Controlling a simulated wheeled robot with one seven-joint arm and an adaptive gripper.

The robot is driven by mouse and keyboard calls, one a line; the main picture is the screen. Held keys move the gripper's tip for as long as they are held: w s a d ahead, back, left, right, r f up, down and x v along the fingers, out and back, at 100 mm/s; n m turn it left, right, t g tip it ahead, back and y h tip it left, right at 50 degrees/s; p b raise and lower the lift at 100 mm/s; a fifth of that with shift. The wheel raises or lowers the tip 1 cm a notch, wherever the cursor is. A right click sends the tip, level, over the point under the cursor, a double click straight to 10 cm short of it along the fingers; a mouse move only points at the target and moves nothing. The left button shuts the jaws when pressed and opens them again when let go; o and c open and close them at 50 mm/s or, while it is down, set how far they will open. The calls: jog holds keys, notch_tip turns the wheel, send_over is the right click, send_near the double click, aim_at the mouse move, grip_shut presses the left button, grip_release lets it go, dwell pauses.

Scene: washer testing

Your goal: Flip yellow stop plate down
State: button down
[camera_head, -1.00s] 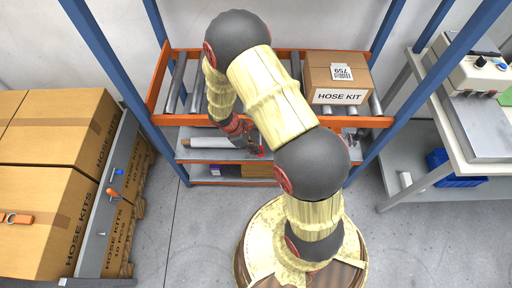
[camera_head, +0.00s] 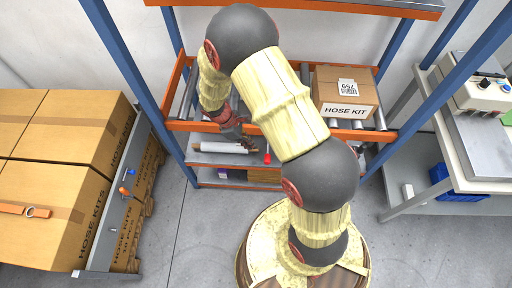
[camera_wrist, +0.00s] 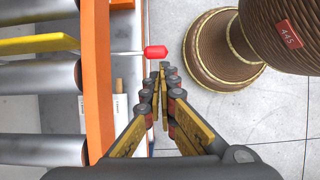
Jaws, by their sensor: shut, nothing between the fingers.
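The yellow stop plate (camera_wrist: 38,44) shows at the upper left of the wrist view, inside the orange rail (camera_wrist: 97,70). A metal rod runs towards a red knob (camera_wrist: 155,52) outside the rail. I cannot tell the plate's exact tilt. My gripper (camera_wrist: 158,74) is shut and empty, its fingertips just below the knob in the wrist view; contact is unclear. In the head view my gripper (camera_head: 243,136) is at the rack's front rail, up and left of the red knob (camera_head: 267,158). The plate is not discernible there, probably behind my arm.
A hose kit box (camera_head: 345,92) sits on the rack's rollers at right. Blue posts (camera_head: 120,57) frame the rack. A white roll (camera_head: 222,148) lies on the lower shelf. Stacked cartons (camera_head: 60,165) stand left, a bench with a control box (camera_head: 475,95) right. Grey floor lies in front.

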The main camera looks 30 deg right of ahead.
jog(key=shift+v, duration=0.9)
jog(key=s+a+r+m+t+y, duration=0.1)
jog(key=s+r, duration=0.4)
jog(key=r, duration=0.7)
jog(key=s+a+r+m+t+y, duration=0.2)
jog(key=s+a+r+m+t, duration=0.1)
jog(key=r, duration=0.9)
jog(key=s+a+r+m+t+y, duration=0.1)
jog(key=s+a+r+m+t, duration=0.1)
jog(key=s+r+m+t, duration=0.2)
jog(key=s+r+m, duration=0.3)
jog(key=r, duration=0.5)
jog(key=shift+s+r+t, duration=0.3)
jog(key=shift+s+r, duration=0.1)
jog(key=shift+d, duration=0.1)
